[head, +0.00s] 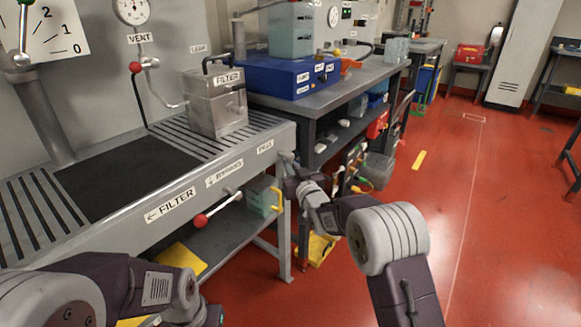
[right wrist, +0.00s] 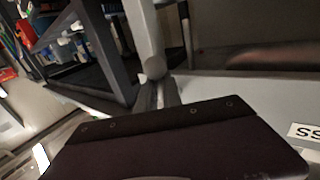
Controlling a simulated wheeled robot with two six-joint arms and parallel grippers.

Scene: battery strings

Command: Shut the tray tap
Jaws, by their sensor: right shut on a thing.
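The grey slotted tray (head: 259,130) runs along the left bench. My right gripper (head: 287,167) is at the tray's right front corner, just past a small white label (head: 265,147) too small to read surely. In the right wrist view its fingers (right wrist: 158,92) are shut on a small grey part with a rounded end (right wrist: 155,68), which looks like the tray tap. The gripper and arm hide most of the tap, so I cannot tell its angle. My left arm is at the bottom left; its fingers are out of frame.
A red-knobbed lever (head: 201,220) sticks out below the tray's FILTER label (head: 170,206). Another red-knobbed lever (head: 136,67) is under VENT. A filter box (head: 215,105) stands on the tray. A workbench with a blue case (head: 292,75) is behind.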

